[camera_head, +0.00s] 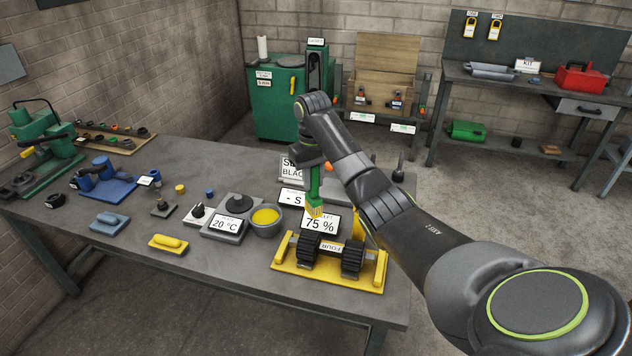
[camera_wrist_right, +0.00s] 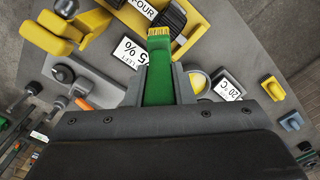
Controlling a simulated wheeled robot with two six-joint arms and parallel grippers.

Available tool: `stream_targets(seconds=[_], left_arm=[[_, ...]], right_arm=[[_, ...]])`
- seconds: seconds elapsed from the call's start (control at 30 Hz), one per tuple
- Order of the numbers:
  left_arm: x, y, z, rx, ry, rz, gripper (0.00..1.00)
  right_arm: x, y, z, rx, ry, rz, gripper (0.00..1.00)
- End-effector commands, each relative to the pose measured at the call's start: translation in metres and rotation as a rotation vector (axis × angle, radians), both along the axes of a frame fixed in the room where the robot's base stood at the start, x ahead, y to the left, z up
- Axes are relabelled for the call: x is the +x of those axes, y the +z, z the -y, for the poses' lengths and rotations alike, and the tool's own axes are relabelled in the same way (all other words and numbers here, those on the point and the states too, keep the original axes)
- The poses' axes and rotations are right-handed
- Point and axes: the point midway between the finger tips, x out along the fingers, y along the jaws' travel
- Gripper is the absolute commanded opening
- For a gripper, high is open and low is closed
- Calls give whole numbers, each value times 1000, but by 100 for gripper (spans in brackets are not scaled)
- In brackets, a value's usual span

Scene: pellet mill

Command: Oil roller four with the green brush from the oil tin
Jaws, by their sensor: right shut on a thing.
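The green brush (camera_head: 315,192) is held bristles down by my right gripper (camera_head: 312,160), which is shut on its handle. In the right wrist view the green brush (camera_wrist_right: 158,75) points away from the gripper (camera_wrist_right: 158,97), its yellow bristles near the roller. Roller four (camera_head: 329,252), two black ribbed wheels on an axle labelled FOUR, lies in a yellow cradle (camera_head: 322,275). The bristles are above and behind the roller, apart from it as far as I can tell. No tin is clearly labelled oil; a grey bowl (camera_head: 266,229) holds yellow content. My left gripper is not in view.
A sign reading 75 % (camera_head: 320,223) stands behind the roller. A hotplate with a 20 °C display (camera_head: 226,226) is left of the bowl. Yellow (camera_head: 168,243) and blue (camera_head: 109,224) hand blocks lie further left. The front table strip is clear.

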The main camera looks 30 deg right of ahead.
Motion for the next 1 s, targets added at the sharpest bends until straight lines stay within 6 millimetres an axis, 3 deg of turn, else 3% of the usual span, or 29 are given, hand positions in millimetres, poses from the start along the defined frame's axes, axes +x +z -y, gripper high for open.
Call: stream_targets(seconds=[0.13,0.33,0.57,1.0], left_arm=[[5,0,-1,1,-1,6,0],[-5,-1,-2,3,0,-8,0],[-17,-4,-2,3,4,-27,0],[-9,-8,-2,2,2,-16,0]], right_arm=[[0,1,0,0,0,1,0],[0,-6,0,0,0,-1,0],[-1,-30,0,1,0,-2,0],[0,-63,0,0,0,1,0]])
